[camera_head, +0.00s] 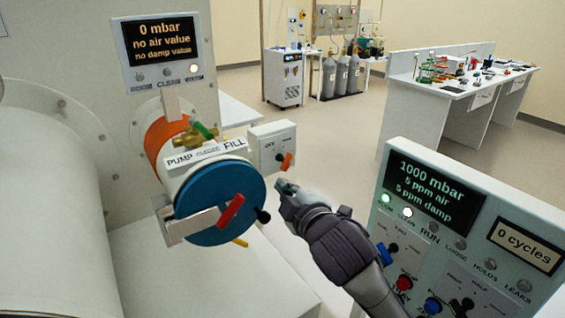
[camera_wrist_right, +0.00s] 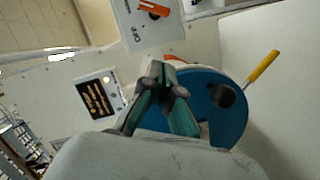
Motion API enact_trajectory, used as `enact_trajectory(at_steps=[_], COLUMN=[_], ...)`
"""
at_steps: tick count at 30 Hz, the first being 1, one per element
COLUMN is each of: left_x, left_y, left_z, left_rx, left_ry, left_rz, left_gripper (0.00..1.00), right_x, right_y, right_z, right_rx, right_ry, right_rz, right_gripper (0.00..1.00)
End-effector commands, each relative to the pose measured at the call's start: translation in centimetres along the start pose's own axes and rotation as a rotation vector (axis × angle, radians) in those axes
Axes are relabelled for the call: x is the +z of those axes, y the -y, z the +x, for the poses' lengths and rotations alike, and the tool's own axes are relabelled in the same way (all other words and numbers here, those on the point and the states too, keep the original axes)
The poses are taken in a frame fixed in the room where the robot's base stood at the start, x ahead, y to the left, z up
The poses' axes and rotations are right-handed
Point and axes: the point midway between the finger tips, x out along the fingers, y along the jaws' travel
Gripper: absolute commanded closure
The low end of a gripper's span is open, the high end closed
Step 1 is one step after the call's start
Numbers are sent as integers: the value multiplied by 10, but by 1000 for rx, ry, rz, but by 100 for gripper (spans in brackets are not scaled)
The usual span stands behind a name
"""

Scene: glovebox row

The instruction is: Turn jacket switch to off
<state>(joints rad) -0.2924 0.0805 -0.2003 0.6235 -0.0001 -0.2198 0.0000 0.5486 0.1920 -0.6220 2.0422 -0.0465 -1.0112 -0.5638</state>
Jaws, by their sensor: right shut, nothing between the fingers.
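A small white switch box (camera_head: 270,140) with an orange-red lever (camera_head: 287,162) sits on the wall beside the blue-faced port; I cannot read its label well enough to say it is the jacket switch. In the right wrist view the box (camera_wrist_right: 143,28) is at the top, its orange lever (camera_wrist_right: 154,8) near the edge. My right gripper (camera_head: 284,187) is shut and empty, just below the lever in the head view and apart from the box in the wrist view, where its tips (camera_wrist_right: 161,70) meet. My left gripper is not in view.
The blue round door (camera_head: 205,205) with a red handle (camera_head: 230,211) and black knob is close left of my right gripper. A control panel (camera_head: 430,190) with knobs and lamps stands at right. Floor beyond is open towards the white benches (camera_head: 440,110).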

Motion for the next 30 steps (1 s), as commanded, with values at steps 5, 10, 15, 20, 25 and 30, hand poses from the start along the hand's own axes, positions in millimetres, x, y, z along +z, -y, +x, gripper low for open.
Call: enact_trajectory(at_steps=[5,10,15,20,25,30], left_x=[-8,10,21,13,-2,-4], left_y=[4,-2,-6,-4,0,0], left_z=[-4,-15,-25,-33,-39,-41], left_rx=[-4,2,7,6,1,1], left_ry=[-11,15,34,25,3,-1], left_rz=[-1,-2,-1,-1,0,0], left_gripper=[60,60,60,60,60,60], right_x=[-6,-7,-7,7,26,34], right_y=[-6,-7,-7,-7,-6,-5], right_z=[10,43,81,100,105,106], right_rx=[7,5,5,4,5,6], right_ry=[-7,-5,-6,-2,-6,-7], right_rz=[-13,-11,-11,-13,-11,-11], right_gripper=[100,100,100,100,100,100])
